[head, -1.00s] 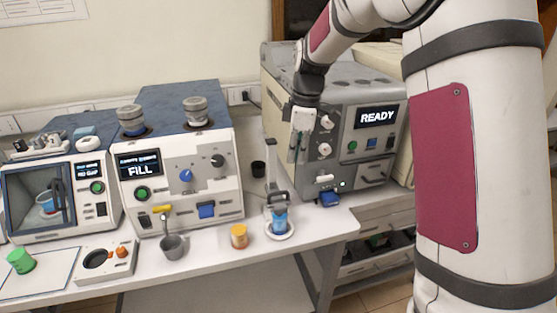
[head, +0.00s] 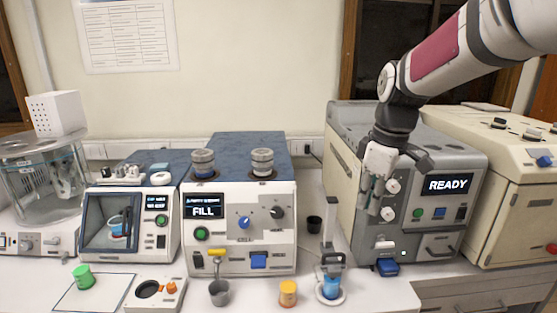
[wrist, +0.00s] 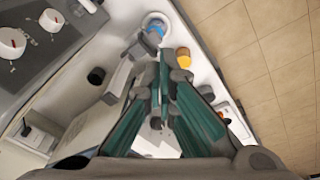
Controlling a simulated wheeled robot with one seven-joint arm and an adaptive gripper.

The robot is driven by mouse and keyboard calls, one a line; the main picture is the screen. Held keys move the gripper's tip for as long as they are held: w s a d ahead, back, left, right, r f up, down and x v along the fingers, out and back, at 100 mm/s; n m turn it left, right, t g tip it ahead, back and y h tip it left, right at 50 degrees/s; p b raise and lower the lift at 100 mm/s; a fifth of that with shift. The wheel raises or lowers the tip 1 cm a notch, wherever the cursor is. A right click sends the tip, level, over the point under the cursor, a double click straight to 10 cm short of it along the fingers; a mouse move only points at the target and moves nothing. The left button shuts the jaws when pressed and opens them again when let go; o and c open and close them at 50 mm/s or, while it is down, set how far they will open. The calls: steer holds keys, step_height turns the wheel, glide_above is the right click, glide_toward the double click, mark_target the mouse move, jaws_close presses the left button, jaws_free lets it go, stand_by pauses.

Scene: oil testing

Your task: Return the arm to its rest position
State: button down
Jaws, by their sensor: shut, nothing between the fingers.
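My gripper (head: 370,204) points down in front of the grey machine with the READY screen (head: 448,185), in the head view. In the wrist view my gripper (wrist: 160,62) has its fingers together with nothing between them. My arm reaches in from the upper right and bends down at the wrist. Below the gripper stands a small stand with a blue cup (head: 331,287) on a white dish; the blue cup also shows in the wrist view (wrist: 155,32), apart from the fingers.
An orange jar (head: 288,293), a grey metal cup (head: 219,293) and a green cup (head: 83,277) stand along the front of the bench. The FILL machine (head: 240,225) is left of my gripper. A black cup (head: 314,224) stands between the two machines. A beige machine (head: 515,195) is at the right.

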steer(key=s+a+r+m+t, duration=0.1)
steer(key=s+m, duration=0.4)
steer(key=s, duration=0.6)
steer(key=s+a+r+m+t, duration=0.1)
steer(key=s+m+t, duration=0.2)
steer(key=s, duration=0.9)
steer(key=shift+s+r+m+h, duration=0.15)
steer(key=shift+r+m+h, duration=0.25)
steer(key=shift+m, duration=0.8)
stand_by(0.5)
